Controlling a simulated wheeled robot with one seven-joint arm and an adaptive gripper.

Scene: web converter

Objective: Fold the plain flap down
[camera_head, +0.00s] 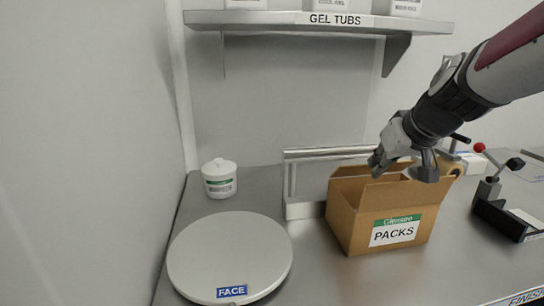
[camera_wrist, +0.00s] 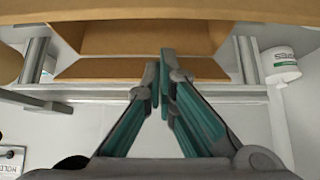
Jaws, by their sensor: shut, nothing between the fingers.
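The open cardboard box (camera_head: 368,222) stands on the steel bench with its PACKS label (camera_head: 394,231) on the front. Its brown inside and flaps (camera_wrist: 150,40) show in the wrist view. A plain brown strip, apparently a flap, (camera_wrist: 105,69) lies at the box side nearest the fingers in that view; its exact angle is hard to tell. My gripper (camera_head: 377,169) is over the box's far upper edge, fingers pointing down. In the wrist view my gripper (camera_wrist: 160,62) has its fingertips together and empty, overlapping the plain strip; whether they touch it cannot be told.
A steel rail frame (camera_head: 300,155) stands behind the box. A white jar (camera_head: 220,180) and a round disc marked FACE (camera_head: 230,255) are at left. A lever device (camera_head: 490,190) is at right. The GEL TUBS shelf (camera_head: 270,18) hangs above. Bench between disc and box is clear.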

